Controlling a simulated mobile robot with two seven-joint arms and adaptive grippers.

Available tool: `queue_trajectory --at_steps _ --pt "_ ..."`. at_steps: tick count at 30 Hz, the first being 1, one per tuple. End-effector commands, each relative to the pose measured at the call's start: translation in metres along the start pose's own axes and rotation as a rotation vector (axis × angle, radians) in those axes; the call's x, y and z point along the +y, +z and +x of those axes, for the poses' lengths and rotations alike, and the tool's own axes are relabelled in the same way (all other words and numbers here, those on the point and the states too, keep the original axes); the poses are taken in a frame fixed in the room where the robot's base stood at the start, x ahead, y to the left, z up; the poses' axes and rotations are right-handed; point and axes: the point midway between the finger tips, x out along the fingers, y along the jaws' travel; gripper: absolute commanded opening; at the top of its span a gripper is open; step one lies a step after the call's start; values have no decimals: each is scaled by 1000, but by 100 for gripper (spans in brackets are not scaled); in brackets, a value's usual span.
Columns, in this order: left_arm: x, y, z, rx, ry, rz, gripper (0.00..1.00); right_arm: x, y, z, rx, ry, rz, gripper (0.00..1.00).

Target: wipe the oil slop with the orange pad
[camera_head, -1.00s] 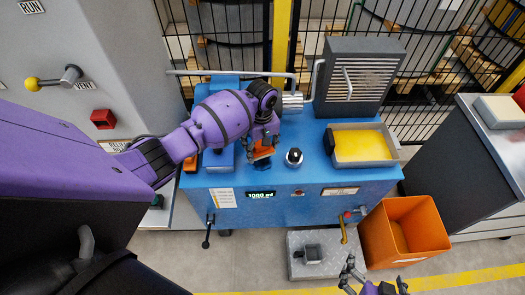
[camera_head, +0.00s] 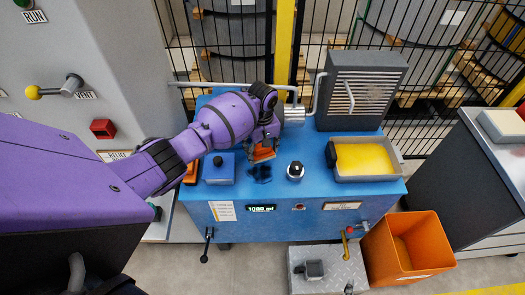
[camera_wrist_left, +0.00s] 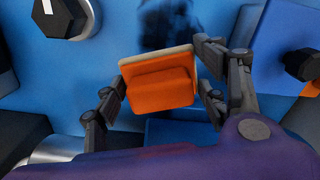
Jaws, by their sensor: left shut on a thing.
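My left gripper (camera_head: 263,150) is shut on the orange pad (camera_head: 262,153), above the blue machine top. In the left wrist view the orange pad (camera_wrist_left: 160,88), with a pale backing along its far edge, sits between the two fingers of the left gripper (camera_wrist_left: 160,100). The oil slop (camera_head: 260,173) is a dark patch on the blue top, just in front of the pad. It also shows blurred in the left wrist view (camera_wrist_left: 168,22), beyond the pad and apart from it in the picture. Only a small dark tip of my right gripper (camera_head: 348,288) shows at the bottom edge.
A black knob (camera_head: 295,170) stands right of the slop, and a blue block (camera_head: 219,169) left of it. A tray of yellow liquid (camera_head: 400,172) and a grey vented box (camera_head: 361,90) stand further right. An orange bin (camera_head: 408,262) is on the floor.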

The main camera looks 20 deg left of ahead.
Motion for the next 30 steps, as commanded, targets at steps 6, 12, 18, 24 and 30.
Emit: queue_trajectory --at_steps 6,12,18,24,30 --pt "3 -14 -17 30 17 -8 38 0 -10 0 17 0 0 100" --pt "5 -16 -37 35 23 -8 38 0 -34 -1 57 1 0 100" --pt "5 -14 -54 33 24 -5 38 1 -55 -2 92 1 0 100" --pt "3 -10 -66 24 16 -5 38 0 -63 -2 107 0 0 100" --pt "2 -7 -67 16 10 -4 38 0 -58 -2 98 0 1 100"
